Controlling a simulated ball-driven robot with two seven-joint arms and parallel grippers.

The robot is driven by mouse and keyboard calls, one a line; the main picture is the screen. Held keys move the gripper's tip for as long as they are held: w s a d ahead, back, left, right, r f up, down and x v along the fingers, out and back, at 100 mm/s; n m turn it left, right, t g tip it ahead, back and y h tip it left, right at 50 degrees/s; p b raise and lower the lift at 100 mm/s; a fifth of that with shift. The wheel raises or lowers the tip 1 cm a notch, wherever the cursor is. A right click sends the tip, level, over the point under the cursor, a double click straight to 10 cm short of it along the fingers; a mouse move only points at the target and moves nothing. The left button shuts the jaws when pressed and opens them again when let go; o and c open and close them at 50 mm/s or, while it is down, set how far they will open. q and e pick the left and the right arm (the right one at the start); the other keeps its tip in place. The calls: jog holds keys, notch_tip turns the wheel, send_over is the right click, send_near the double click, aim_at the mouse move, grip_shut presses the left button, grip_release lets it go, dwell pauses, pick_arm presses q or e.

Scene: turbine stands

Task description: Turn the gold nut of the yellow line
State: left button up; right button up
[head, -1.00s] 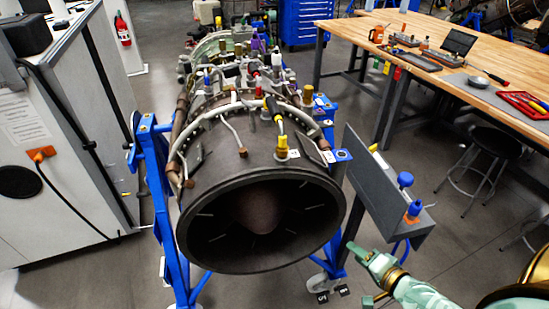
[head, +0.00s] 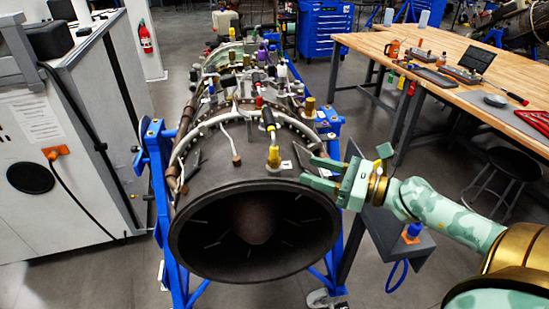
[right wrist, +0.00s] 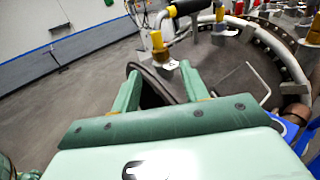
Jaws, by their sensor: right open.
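The gold nut (head: 273,158) stands upright on the near top of the turbine's dark casing (head: 220,178), beside a small white tag. A line with a black and yellow sleeve (head: 268,119) rises from it toward the back. In the right wrist view the gold nut (right wrist: 158,43) shows just beyond the fingertips. My right gripper (head: 308,170) is open and empty, right of the nut and apart from it, with its fingers pointing left. In the right wrist view its two green fingers (right wrist: 158,78) are spread. My left gripper is not in view.
Several other fittings and pipes crowd the turbine top behind the nut. The blue stand (head: 160,170) flanks the turbine. A grey shelf (head: 405,250) with a blue and orange item is below my right arm. A wooden workbench (head: 440,50) stands at the back right.

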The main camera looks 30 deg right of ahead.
aim_at(280, 160)
jog(key=p+x, duration=0.1)
jog(key=x, duration=0.8)
jog(key=shift+w+r, duration=0.1)
jog(key=shift+r, duration=0.05)
jog(key=shift+w+a, duration=0.35)
jog(key=shift+w, duration=0.1)
jog(key=c, duration=0.9)
